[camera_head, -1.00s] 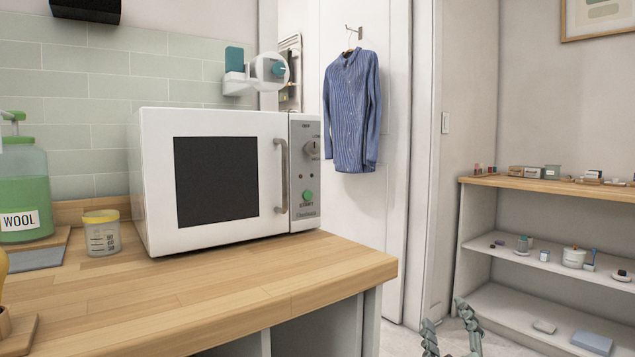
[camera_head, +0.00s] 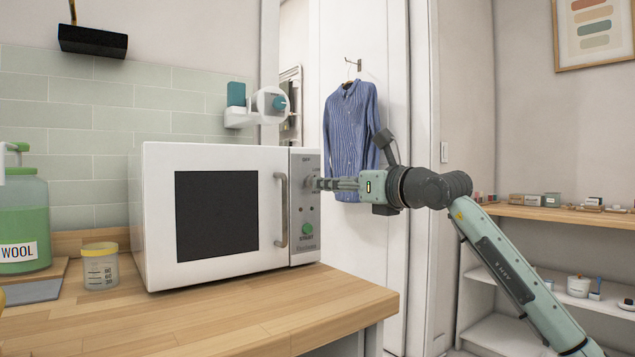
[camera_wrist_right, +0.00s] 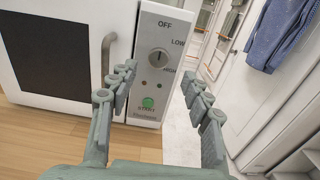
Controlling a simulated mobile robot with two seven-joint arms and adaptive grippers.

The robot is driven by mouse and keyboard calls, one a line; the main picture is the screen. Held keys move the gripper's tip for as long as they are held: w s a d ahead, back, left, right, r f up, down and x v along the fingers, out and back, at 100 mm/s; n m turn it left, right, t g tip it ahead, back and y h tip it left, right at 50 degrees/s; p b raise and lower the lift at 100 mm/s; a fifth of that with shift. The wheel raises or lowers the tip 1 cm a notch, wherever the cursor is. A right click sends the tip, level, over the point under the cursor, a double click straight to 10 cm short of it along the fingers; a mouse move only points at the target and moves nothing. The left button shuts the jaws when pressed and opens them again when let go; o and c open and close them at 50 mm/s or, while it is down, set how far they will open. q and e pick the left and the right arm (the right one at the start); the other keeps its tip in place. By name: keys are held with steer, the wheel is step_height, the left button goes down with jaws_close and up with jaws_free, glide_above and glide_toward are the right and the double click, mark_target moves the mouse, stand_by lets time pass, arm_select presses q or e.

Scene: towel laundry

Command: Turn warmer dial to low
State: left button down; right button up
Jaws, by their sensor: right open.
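The white warmer (camera_head: 215,272) stands on the wooden counter, its door shut. Its grey control panel (camera_wrist_right: 145,112) carries a round dial (camera_wrist_right: 158,57) with OFF, LOW and HIGH around it. The dial's mark is small and seems to point up toward OFF. A green START button (camera_wrist_right: 148,103) sits below. My right gripper (camera_head: 314,184) reaches in from the right, its tips at the panel beside the dial, partly covering it in the head view. In the right wrist view the gripper (camera_wrist_right: 158,82) is open and empty, the dial ahead between its fingers.
The vertical door handle (camera_head: 281,208) stands just left of the panel. A yellow-lidded jar (camera_head: 101,270) and a green WOOL bottle (camera_head: 24,222) stand on the counter's left. A blue striped shirt (camera_head: 350,130) hangs behind my right arm. The counter (camera_head: 270,315) before the warmer is clear.

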mark_target(310, 182)
arm_select(q)
steer(key=shift+s+a+f+g+p, duration=0.25)
steer(key=shift+s+a+f, duration=0.1)
steer(key=shift+f, duration=0.15)
steer(key=shift+s+a+f+g+p, duration=0.25)
steer(key=shift+s+f, duration=0.1)
steer(key=shift+f, duration=0.15)
arm_select(e)
steer(key=x, duration=0.6)
steer(key=shift+a, duration=0.2)
jaws_close()
